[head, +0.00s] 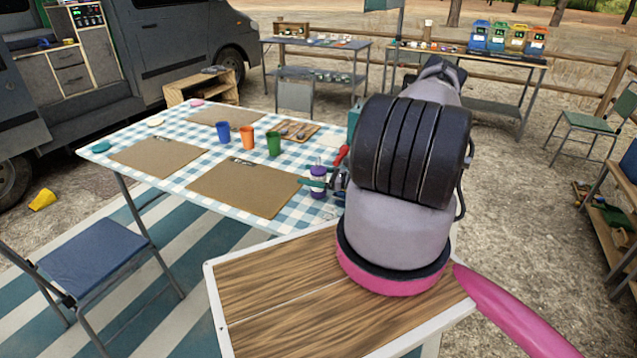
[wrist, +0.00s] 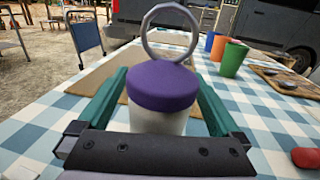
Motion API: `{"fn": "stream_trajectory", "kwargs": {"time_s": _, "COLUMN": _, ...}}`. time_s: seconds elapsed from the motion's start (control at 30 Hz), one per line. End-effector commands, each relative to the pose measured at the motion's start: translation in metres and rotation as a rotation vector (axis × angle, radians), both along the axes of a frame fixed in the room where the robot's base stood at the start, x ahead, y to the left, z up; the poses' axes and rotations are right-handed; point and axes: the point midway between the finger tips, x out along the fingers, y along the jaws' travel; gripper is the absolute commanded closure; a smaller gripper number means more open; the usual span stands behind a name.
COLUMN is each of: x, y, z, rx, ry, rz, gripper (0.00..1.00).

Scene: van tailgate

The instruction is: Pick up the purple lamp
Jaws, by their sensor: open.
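The purple lamp (wrist: 163,86) has a purple cap, a pale body and a ring handle on top. It stands upright on the checked table (head: 130,150). In the head view the lamp (head: 318,180) is at the table's near right edge, partly covered by my gripper. My gripper (wrist: 160,100) is open, with one green finger on each side of the lamp's body in the wrist view. I cannot tell whether the fingers touch it. The lamp's base is hidden behind the gripper's dark front bar.
Orange (head: 247,138), blue (head: 224,132) and green (head: 274,144) cups stand behind the lamp. Brown clipboards (head: 245,187) lie on the table to the left. A red object (wrist: 305,158) lies near the lamp on the right in the wrist view. A blue chair (head: 95,255) stands at left.

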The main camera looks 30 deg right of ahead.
Motion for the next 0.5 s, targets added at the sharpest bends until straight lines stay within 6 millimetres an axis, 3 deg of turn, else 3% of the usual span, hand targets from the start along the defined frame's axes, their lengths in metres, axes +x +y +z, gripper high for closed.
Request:
{"fn": "stream_trajectory", "kwargs": {"time_s": 0.07, "x": -0.0001, "y": -0.0001, "z": 0.0, "rx": 0.0, "ry": 0.0, "rz": 0.0, "gripper": 0.0}}
{"fn": "stream_trajectory", "kwargs": {"time_s": 0.1, "x": -0.0001, "y": -0.0001, "z": 0.0001, "rx": 0.0, "ry": 0.0, "rz": 0.0, "gripper": 0.08}}
{"fn": "stream_trajectory", "kwargs": {"time_s": 0.33, "x": -0.0002, "y": -0.0002, "z": 0.0002, "rx": 0.0, "ry": 0.0, "rz": 0.0, "gripper": 0.96}}
{"fn": "stream_trajectory", "kwargs": {"time_s": 0.37, "x": 0.0, "y": -0.0003, "z": 0.0004, "rx": 0.001, "ry": -0.001, "rz": 0.0, "gripper": 1.0}}
{"fn": "stream_trajectory", "kwargs": {"time_s": 0.5, "x": -0.0001, "y": -0.0003, "z": 0.0005, "rx": 0.001, "ry": -0.001, "rz": 0.0, "gripper": 1.0}}
